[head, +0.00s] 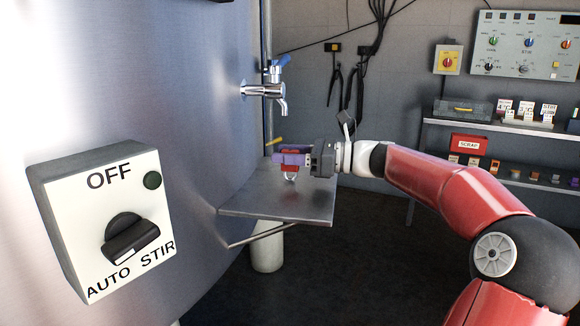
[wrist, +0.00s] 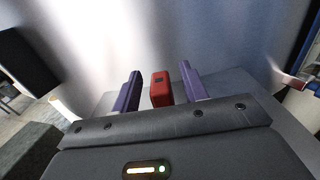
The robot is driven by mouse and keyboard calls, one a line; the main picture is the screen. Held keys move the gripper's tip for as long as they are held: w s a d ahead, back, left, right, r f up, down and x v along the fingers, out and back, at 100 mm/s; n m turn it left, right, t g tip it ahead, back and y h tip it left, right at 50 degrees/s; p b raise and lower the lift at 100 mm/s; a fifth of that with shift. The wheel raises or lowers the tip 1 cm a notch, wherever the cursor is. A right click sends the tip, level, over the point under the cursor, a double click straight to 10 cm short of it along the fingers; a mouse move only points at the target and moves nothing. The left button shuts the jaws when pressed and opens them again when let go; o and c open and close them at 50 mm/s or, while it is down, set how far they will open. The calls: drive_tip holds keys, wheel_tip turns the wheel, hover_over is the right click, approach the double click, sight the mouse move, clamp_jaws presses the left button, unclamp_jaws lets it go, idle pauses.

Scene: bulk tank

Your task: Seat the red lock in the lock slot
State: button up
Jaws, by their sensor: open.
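The red lock (head: 289,169) is a small red block at the steel shelf beside the tank, with a pale curved part below it in the head view. In the wrist view the red lock (wrist: 160,89) stands between the two purple fingers, with a visible gap on each side. My gripper (head: 280,159) is open around it, reaching in from the right; it also shows in the wrist view (wrist: 160,78). The fingers hide part of the lock in the head view. I cannot make out the lock slot in either view.
The steel shelf (head: 255,204) is otherwise mostly clear. A tap (head: 268,90) juts from the tank above it. A switch box (head: 108,215) marked OFF, AUTO and STIR is at left. A wall panel (head: 525,45) and shelves with a red SCRAP bin (head: 469,144) are at right.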

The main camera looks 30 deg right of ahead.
sight(284, 150)
drive_tip(key=shift+w+a, duration=0.45)
drive_tip(key=shift+a, duration=0.05)
clamp_jaws()
drive_tip(key=shift+s+d+r, duration=0.1)
drive_tip(key=shift+d+r, duration=0.05)
drive_tip(key=shift+r, duration=0.25)
wheel_tip(284, 150, up, 6)
drive_tip(key=shift+p, duration=1)
drive_tip(key=p+v, duration=0.1)
drive_tip(key=v, duration=1.8)
drive_tip(key=shift+s+d, duration=0.3)
